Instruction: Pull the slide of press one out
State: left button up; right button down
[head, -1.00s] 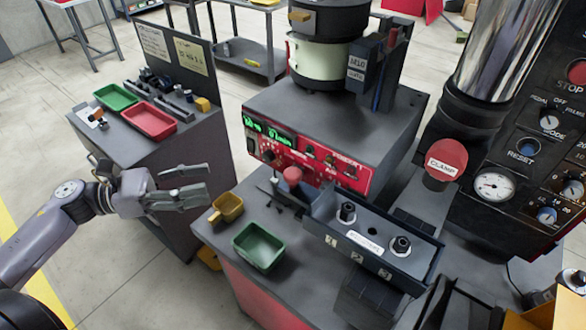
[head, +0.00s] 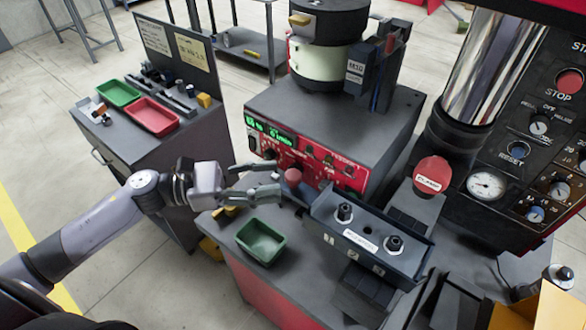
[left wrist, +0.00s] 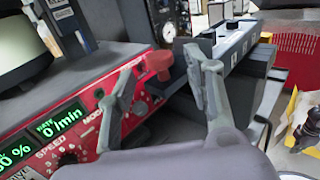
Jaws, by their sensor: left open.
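A red round knob (head: 293,176) stands at the left end of a long dark blue-grey fixture (head: 325,222), in front of the red control panel. I cannot tell for sure whether it belongs to the slide of press one. My left gripper (head: 281,184) is open and empty, with its fingertips just left of the knob in the head view. In the left wrist view the knob (left wrist: 159,64) shows between the open fingers (left wrist: 168,70), beyond them; contact cannot be seen. The fixture bears black round pieces and numbered labels. My right gripper is out of view.
The bowl feeder (head: 326,55) stands behind. A machine with a red clamp button (head: 433,171) is at the right. A side cabinet holds red and green trays.

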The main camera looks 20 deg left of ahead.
aim_at(293, 174)
pick_arm(q)
jog(key=p+x, duration=0.1)
jog(key=x, duration=0.3)
jog(key=shift+r+p, duration=0.15)
jog(key=shift+p, duration=0.2)
jog(key=shift+x, duration=0.75)
jog(key=shift+f, duration=0.2)
jog(key=shift+c, duration=0.6)
grip_shut()
